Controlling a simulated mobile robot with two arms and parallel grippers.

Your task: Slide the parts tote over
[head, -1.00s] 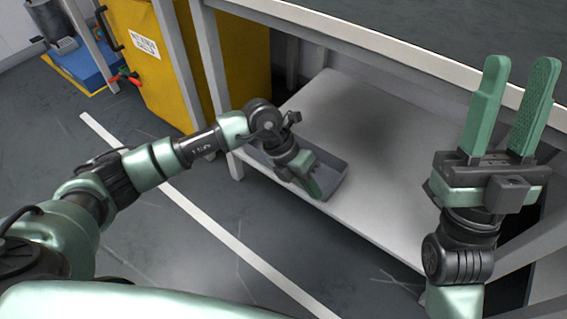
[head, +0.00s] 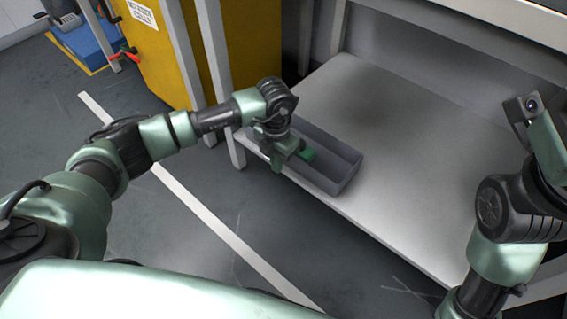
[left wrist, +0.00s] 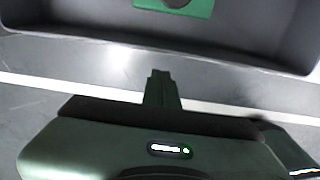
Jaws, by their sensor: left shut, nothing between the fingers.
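The grey parts tote (head: 343,180) is a long open-topped box on the low pale shelf (head: 410,165), near its left front corner. A green piece (head: 308,154) shows in it; the left wrist view shows this piece (left wrist: 200,8) with a dark round spot. My left gripper (head: 277,161) is at the tote's front left side, pointing down, and hides part of it. In the left wrist view its fingertips (left wrist: 161,78) are together and empty, just short of the tote's near wall (left wrist: 225,58); contact is unclear. My right gripper (head: 548,140) is partly cut off at the right edge.
A shelf post (head: 218,75) stands left of the tote, with a yellow cabinet (head: 172,60) behind. The work surface (head: 470,18) hangs above the shelf. The shelf right of the tote is clear. A white line (head: 200,215) crosses the dark floor.

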